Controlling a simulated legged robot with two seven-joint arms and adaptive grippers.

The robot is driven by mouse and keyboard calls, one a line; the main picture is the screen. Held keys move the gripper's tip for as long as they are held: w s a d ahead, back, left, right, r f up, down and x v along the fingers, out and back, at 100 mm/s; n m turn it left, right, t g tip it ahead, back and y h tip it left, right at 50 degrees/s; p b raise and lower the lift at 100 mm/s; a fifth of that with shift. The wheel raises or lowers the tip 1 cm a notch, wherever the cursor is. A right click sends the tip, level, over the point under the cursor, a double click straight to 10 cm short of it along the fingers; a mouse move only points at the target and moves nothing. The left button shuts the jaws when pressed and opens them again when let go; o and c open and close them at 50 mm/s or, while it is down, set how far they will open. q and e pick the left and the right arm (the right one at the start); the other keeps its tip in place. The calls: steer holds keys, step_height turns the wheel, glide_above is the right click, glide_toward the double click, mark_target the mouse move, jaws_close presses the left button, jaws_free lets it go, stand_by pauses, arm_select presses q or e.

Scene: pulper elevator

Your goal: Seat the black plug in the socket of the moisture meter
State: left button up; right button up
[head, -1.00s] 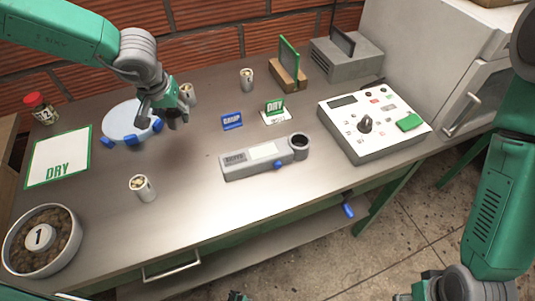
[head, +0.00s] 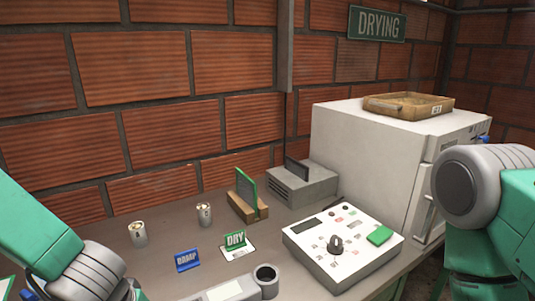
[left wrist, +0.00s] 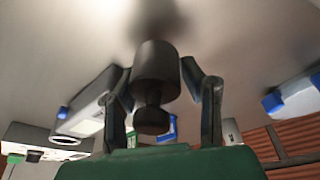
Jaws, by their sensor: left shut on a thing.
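The black plug (left wrist: 156,72) is a dark cylinder with a narrower knobbed end. It sits between the two fingers of my left gripper (left wrist: 162,80) in the left wrist view, and the gripper is shut on it. A blurred dark patch lies on the grey surface beyond the plug. The moisture meter appears to be the grey hand-held device (head: 228,292) with a round dark opening (head: 265,274) at its end, cut off at the bottom of the head view. It also shows in the left wrist view (left wrist: 88,116), left of the plug and apart from it. My right gripper is out of view.
A console (head: 345,250) with a knob and green pad stands right of the meter. A white cabinet (head: 370,150) is farther back.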

arm_select(q)
steer(key=shift+s+d+f+b, duration=0.2)
steer(key=shift+s+f, duration=0.1)
steer(key=shift+s, duration=0.3)
steer(key=shift+s+d+f+b, duration=0.15)
steer(key=shift+s+f, duration=0.15)
steer(key=shift+s, duration=0.25)
steer(key=shift+a, duration=0.45)
steer(key=shift+d, duration=0.4)
steer(key=shift+w+r, duration=0.1)
